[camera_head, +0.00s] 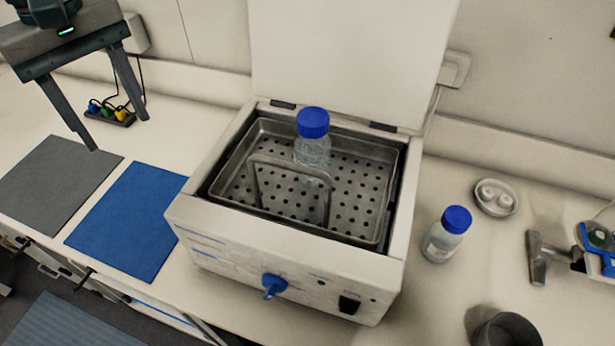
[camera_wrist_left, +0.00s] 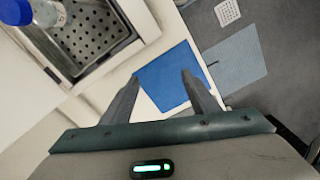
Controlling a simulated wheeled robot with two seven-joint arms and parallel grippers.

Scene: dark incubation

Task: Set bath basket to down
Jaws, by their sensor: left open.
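The bath basket (camera_head: 345,226) is a perforated metal tray inside the white water bath (camera_head: 215,225). Its rim sits near the bath's opening, and a metal loop handle (camera_head: 290,168) stands up at its front. A clear bottle with a blue cap (camera_head: 313,123) stands in the basket behind the handle. The basket also shows at top left in the left wrist view (camera_wrist_left: 97,38). My left gripper (camera_head: 119,133) is open and empty, above the counter left of the bath and apart from the basket. Its fingers show in the left wrist view (camera_wrist_left: 160,77). My right gripper is not seen.
The bath lid (camera_head: 350,60) stands open behind it. A blue mat (camera_head: 128,222) and grey mat (camera_head: 58,180) lie to the left. A second blue-capped bottle (camera_head: 445,238), a small dish (camera_head: 496,197) and a dark cup (camera_head: 505,332) stand to the right.

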